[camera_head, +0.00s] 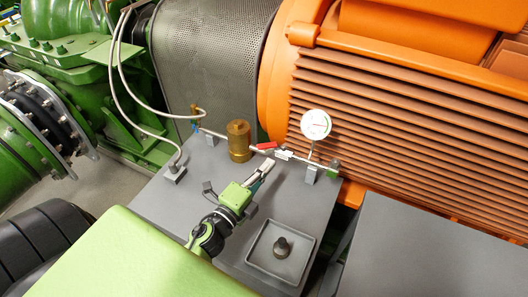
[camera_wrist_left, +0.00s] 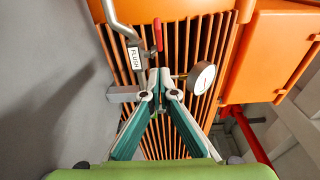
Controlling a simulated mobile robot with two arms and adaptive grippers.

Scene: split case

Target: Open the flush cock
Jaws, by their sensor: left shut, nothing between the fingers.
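The flush cock has a red lever (camera_head: 266,145) on the thin pipe between the brass cylinder and the gauge. In the head view the lever lies roughly along the pipe. In the left wrist view the red lever (camera_wrist_left: 158,35) stands upright beside a white tag (camera_wrist_left: 135,59) reading FLUSH. My left gripper (camera_head: 267,165) is shut and empty, its tips close to the pipe, on the near side of the lever. In the left wrist view the shut tips (camera_wrist_left: 160,76) are below the lever, apart from it in the picture. The cock's body is partly hidden. My right gripper is not in view.
A round gauge (camera_head: 316,124) stands right of the lever, and a brass cylinder (camera_head: 238,141) left of it. The ribbed orange motor (camera_head: 400,130) is close behind. A square tray with a dark knob (camera_head: 282,248) is on the grey plate (camera_head: 160,203) in front.

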